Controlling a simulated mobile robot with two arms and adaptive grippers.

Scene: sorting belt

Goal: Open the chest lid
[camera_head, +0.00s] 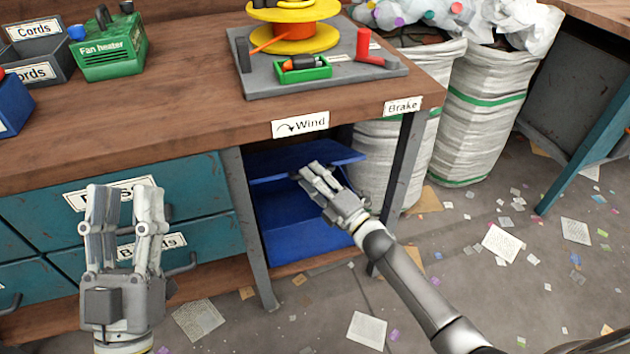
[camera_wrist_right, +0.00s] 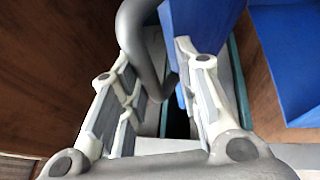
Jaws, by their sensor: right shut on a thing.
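The blue chest (camera_head: 285,228) stands under the bench, right of the teal drawers. Its blue lid (camera_head: 338,156) sits above the body with a dark gap below it, so it looks partly raised. My right gripper (camera_head: 312,173) is at the lid's front edge. In the right wrist view, its fingers (camera_wrist_right: 160,92) are closed around a grey curved handle (camera_wrist_right: 143,45) beside a blue panel (camera_wrist_right: 200,22). The exact contact is partly hidden by the fingers. My left gripper (camera_head: 125,195) is open and empty, pointing up in front of the drawers.
A bench leg (camera_head: 248,225) stands left of the chest, another (camera_head: 402,165) to its right. The bench top (camera_head: 190,95) overhangs the lid. A grey winding board (camera_head: 345,80) sits on top. White sacks (camera_head: 480,125) stand right; paper scraps litter the floor.

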